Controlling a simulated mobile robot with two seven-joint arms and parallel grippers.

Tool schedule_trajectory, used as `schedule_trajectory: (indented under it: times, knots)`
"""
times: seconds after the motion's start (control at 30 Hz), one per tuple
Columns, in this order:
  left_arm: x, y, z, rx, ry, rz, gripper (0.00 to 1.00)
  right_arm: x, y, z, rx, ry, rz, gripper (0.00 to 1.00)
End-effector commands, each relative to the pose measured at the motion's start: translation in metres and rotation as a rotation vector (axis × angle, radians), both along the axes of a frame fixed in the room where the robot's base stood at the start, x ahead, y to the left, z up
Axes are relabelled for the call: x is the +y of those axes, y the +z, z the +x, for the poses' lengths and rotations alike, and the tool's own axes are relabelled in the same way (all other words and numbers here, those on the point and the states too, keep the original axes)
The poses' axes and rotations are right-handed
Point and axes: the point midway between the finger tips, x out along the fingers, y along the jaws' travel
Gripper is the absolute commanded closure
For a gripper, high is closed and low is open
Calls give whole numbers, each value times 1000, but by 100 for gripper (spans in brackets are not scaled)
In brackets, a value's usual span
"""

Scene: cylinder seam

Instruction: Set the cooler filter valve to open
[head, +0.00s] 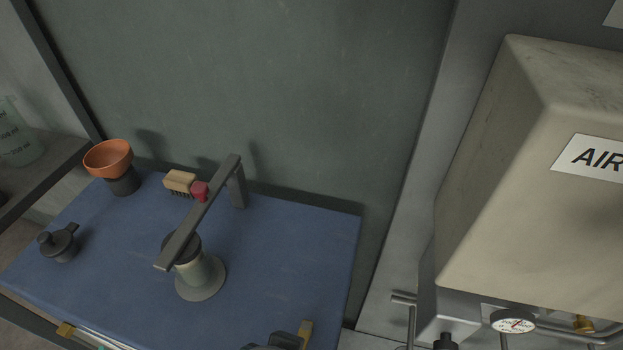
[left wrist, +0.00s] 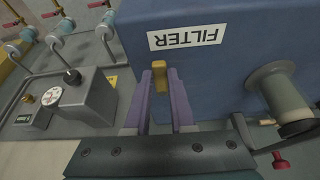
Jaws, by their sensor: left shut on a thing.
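A blue box (left wrist: 240,60) with a white FILTER label (left wrist: 187,36), upside down in the left wrist view, fills the upper right of that view. A small brass-yellow handle (left wrist: 160,82) sits below the label, by the box's edge. My left gripper (left wrist: 159,74) has its two purple fingers on either side of this handle and is shut on it. Whether the handle points to open or closed cannot be told. My right gripper is in neither view.
In the head view, a blue top (head: 310,250) carries a post with a grey bar (head: 202,212), an orange bowl (head: 108,157), a brush (head: 179,181) and a dark knob (head: 58,244). A beige AIR housing (head: 500,200) stands right. A gauge panel (left wrist: 62,100) shows left in the wrist view.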

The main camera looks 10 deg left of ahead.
Motion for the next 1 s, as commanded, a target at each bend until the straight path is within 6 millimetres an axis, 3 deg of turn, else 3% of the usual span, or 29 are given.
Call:
schedule_trajectory:
  times: [0.63, 0.67, 0.9, 1.0]
  knots:
    - [-2, -1, 0, -1, 48, -1, 100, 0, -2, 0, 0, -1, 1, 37]
    - [-2, -1, 0, -1, 48, -1, 75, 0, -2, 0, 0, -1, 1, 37]
    - [-2, 0, 0, -1, 47, 0, 48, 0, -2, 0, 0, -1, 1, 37]
    - [-2, 0, 0, -1, 46, 1, 48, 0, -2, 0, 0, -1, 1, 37]
